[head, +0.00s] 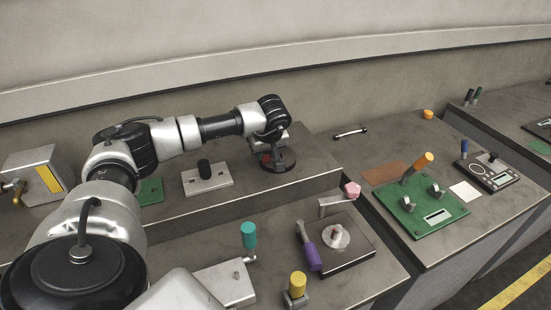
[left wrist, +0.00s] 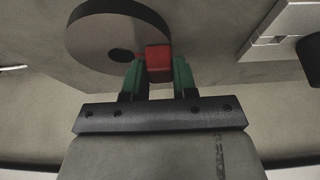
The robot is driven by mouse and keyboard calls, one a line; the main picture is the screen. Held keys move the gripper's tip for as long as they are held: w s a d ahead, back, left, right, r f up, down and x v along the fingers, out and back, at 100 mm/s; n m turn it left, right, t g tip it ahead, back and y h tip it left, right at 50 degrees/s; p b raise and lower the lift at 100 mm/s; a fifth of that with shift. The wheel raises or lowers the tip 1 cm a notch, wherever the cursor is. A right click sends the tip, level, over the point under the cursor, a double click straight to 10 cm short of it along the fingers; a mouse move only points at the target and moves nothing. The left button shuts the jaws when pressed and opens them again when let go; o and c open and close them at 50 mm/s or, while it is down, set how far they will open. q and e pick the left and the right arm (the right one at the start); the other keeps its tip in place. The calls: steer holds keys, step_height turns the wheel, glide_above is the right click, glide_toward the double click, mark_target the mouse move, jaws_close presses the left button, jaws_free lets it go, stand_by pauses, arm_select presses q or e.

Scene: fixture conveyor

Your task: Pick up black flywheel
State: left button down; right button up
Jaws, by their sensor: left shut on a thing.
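The black flywheel (left wrist: 90,45) is a flat dark disc with a round hole and a red block on it, seen in the left wrist view. In the head view the flywheel (head: 281,164) shows as a dark disc below my left wrist. My left gripper (left wrist: 158,68) has its green fingers on either side of the red block and is shut on it. In the head view the gripper (head: 266,152) points down over the disc and is partly hidden by the wrist. I cannot tell whether the disc touches the surface. My right gripper is not in view.
A grey plate with a black knob (head: 204,169) lies left of the flywheel. A green board with an orange handle (head: 437,212) is on the right bench. A plate with a purple handle (head: 312,257) is in front. The bench between is mostly clear.

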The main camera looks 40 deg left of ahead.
arm_select(q)
steer(key=shift+r, duration=0.15)
step_height(320, 180, up, 4)
steer(key=shift+w+b, duration=0.1)
steer(key=shift+b, duration=0.5)
steer(key=w+d+r+b, duration=0.1)
steer(key=w+d+r, duration=0.4)
steer(key=d, duration=0.5)
steer(key=shift+w+r+b, duration=0.4)
steer(key=shift+r, duration=0.5)
steer(key=shift+f, duration=0.1)
